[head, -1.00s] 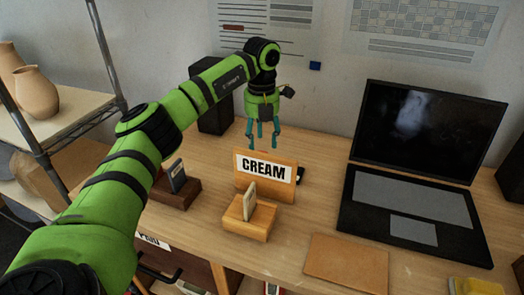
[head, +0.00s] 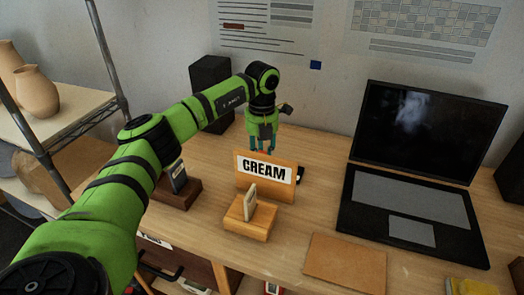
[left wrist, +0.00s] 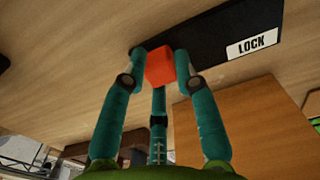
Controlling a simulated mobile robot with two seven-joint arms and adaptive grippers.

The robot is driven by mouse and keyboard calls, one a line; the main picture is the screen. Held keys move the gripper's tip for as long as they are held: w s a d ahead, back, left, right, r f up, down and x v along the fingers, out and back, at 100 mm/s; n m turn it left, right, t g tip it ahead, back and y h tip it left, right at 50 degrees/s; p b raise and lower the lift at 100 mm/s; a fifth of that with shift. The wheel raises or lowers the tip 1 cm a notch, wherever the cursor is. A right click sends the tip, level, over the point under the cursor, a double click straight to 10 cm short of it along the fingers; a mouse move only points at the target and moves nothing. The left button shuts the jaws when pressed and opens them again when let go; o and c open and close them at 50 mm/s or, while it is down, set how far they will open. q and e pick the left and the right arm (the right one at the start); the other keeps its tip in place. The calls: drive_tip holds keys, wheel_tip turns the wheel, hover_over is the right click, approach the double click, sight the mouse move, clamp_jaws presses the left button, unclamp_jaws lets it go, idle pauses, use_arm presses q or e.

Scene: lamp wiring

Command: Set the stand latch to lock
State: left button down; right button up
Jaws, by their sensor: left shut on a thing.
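The orange-red latch knob (left wrist: 160,67) sits on a dark plate (left wrist: 208,40) in the left wrist view. A white LOCK label (left wrist: 252,43) is on the plate, to the right of the knob. My left gripper (left wrist: 161,72) is shut on the knob, one teal finger on each side. In the head view my left gripper (head: 264,150) points down just behind the wooden stand (head: 243,187) with the CREAM label (head: 264,170). The stand's upright board hides most of the latch there. My right gripper is not in view.
A black laptop (head: 412,190) and a tan board (head: 345,262) lie to the right. A black speaker (head: 212,85) stands behind.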

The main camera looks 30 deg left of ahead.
use_arm(q)
drive_tip(key=d, duration=0.3)
drive_tip(key=w+d, duration=0.1)
drive_tip(key=d, duration=0.2)
drive_tip(key=w+d, duration=0.1)
drive_tip(key=d, duration=0.2)
drive_tip(key=shift+w+d, duration=0.1)
drive_tip(key=c, duration=1)
unclamp_jaws()
drive_tip(key=shift+d, duration=0.1)
drive_tip(key=shift+o, duration=0.2)
drive_tip(key=shift+r, duration=0.3)
wheel_tip(320, 180, up, 12)
drive_tip(key=shift+f, duration=0.2)
drive_tip(key=shift+f, duration=0.1)
